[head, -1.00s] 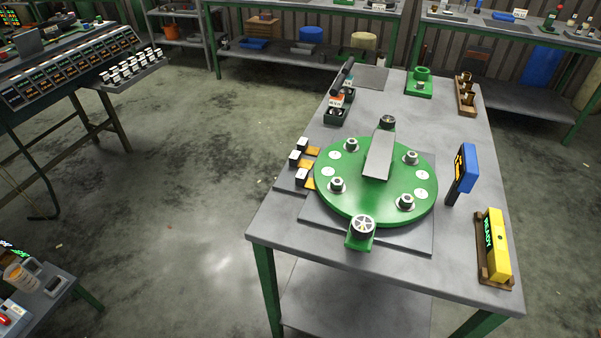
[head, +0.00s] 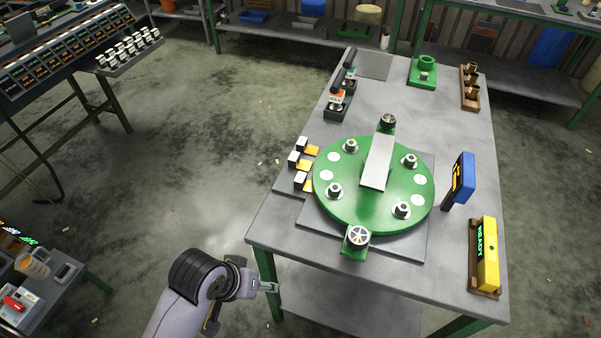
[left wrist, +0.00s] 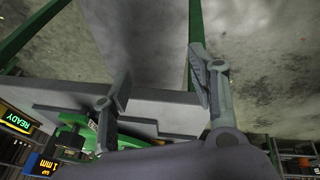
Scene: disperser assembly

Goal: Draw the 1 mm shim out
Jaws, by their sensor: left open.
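Three white-topped blocks with orange tabs (head: 304,165), which look like the shims, sit in a row at the left edge of the grey plate beside the green round table (head: 345,212). I cannot read which is 1 mm. My left gripper (head: 268,287) is in the head view beside the near left corner of the workbench (head: 270,230), apart from the blocks. In the left wrist view my left gripper (left wrist: 163,88) has its fingers spread with nothing between them. The right gripper is not in view.
A blue gauge (head: 467,178) and a yellow READY box (head: 489,253) stand on the right. A wheel-topped green post (head: 357,240) stands at the table's near side. The floor left of the bench is open.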

